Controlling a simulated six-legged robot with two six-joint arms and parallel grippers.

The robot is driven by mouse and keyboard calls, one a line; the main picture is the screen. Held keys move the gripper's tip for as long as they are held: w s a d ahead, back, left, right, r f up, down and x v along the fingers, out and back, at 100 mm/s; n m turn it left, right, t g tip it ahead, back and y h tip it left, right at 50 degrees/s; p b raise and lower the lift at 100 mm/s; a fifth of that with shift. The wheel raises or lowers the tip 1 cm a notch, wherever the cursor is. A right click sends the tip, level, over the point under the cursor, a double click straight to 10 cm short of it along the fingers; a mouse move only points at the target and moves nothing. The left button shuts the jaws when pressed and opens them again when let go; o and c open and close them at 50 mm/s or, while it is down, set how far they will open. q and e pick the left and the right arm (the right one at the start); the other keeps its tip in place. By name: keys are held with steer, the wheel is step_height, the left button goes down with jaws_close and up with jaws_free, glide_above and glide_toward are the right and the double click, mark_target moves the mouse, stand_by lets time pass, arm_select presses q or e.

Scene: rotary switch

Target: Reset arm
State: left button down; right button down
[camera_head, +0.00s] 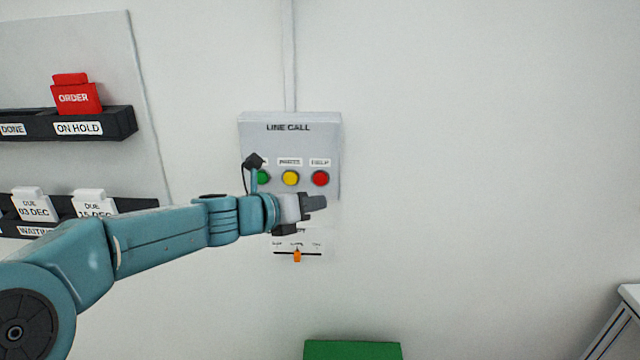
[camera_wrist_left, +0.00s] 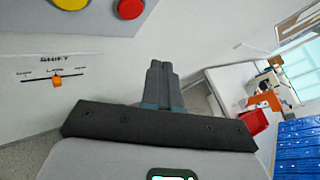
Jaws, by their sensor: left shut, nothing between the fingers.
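My left arm reaches in from the left in the head view, and its left gripper (camera_head: 315,202) is in front of the wall just below the call box. The fingers are shut and empty; they also show together in the left wrist view (camera_wrist_left: 160,82). The grey LINE CALL box (camera_head: 328,140) on the wall has a green button (camera_head: 263,177), a yellow button (camera_head: 290,178) and a red button (camera_head: 320,178). Below it is a slider with an orange knob (camera_head: 297,255), near the middle of its track. The gripper hides part of the panel between. My right gripper is not in view.
A board (camera_head: 75,50) at the left carries black racks with a red ORDER card (camera_head: 77,97) and white due-date cards (camera_head: 33,205). A green object (camera_head: 352,350) is at the bottom. A white table edge (camera_head: 625,310) is at lower right. The wall right of the box is clear.

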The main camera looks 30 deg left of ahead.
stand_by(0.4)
arm_select(q)
steer(key=w+d+f+m+g+h, duration=0.1)
steer(key=d+f+g, duration=0.1)
steer(key=d+f, duration=0.35)
steer(key=w+d+f+g+h, duration=0.1)
steer(key=d+f+g, duration=0.15)
steer(key=f, duration=0.65)
steer(key=s+d+f+m+g, duration=0.3)
steer(key=s+d+f, duration=0.1)
steer(key=f, duration=0.5)
steer(key=s+d+f+m+g, duration=0.25)
steer(key=s+d+f, duration=0.2)
steer(key=f, duration=0.45)
steer(key=s+d+f+m+g, duration=0.1)
steer(key=s+f+m, duration=0.4)
steer(key=m, duration=0.5)
steer(key=s+d+f+m+g, duration=0.1)
steer(key=s+d+f+m, duration=0.2)
steer(key=s+m, duration=0.5)
steer(key=s+d+f+m+g+y, duration=0.1)
steer(key=s+f+m, duration=0.5)
steer(key=m, duration=0.6)
steer(key=shift+s+d+f+m+g, duration=0.15)
steer(key=shift+d+f+m+g, duration=0.2)
steer(key=shift+d, duration=0.3)
